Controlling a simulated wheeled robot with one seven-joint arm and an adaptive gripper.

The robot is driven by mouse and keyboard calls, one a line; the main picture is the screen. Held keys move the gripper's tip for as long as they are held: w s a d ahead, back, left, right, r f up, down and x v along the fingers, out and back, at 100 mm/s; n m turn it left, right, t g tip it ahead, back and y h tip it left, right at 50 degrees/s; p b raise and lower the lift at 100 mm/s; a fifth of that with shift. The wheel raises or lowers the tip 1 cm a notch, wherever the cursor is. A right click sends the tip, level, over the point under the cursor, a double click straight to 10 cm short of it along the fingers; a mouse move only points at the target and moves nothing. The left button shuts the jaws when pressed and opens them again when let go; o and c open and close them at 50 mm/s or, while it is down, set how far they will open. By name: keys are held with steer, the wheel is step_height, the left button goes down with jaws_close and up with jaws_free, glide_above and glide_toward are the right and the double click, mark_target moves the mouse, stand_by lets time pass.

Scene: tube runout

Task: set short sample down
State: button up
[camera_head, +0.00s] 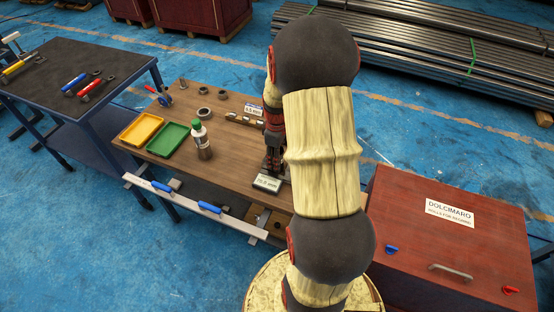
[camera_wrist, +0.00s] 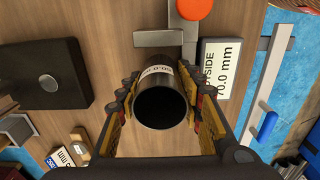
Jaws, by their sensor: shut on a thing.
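The short sample is a dark hollow tube piece (camera_wrist: 161,108) with a white label on its side, partly readable as a millimetre size. My gripper (camera_wrist: 163,92) is shut on it, one finger on each side, and its open end faces the wrist camera. In the head view my gripper (camera_head: 273,150) is over the right part of the wooden bench (camera_head: 225,150), largely hidden by my arm. The sample cannot be made out there. Whether it touches the bench is unclear.
A white plate reading 70.0 mm (camera_wrist: 219,68) lies close right of the sample, beside a grey metal piece with an orange disc (camera_wrist: 194,9). A black block (camera_wrist: 48,75) lies left. A green-capped bottle (camera_head: 201,140), green tray (camera_head: 168,139) and yellow tray (camera_head: 141,129) stand on the bench.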

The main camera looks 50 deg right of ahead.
steer(key=shift+f, duration=0.15)
steer(key=o, duration=1.3)
steer(key=shift+c, duration=0.2)
steer(key=shift+o, duration=0.2)
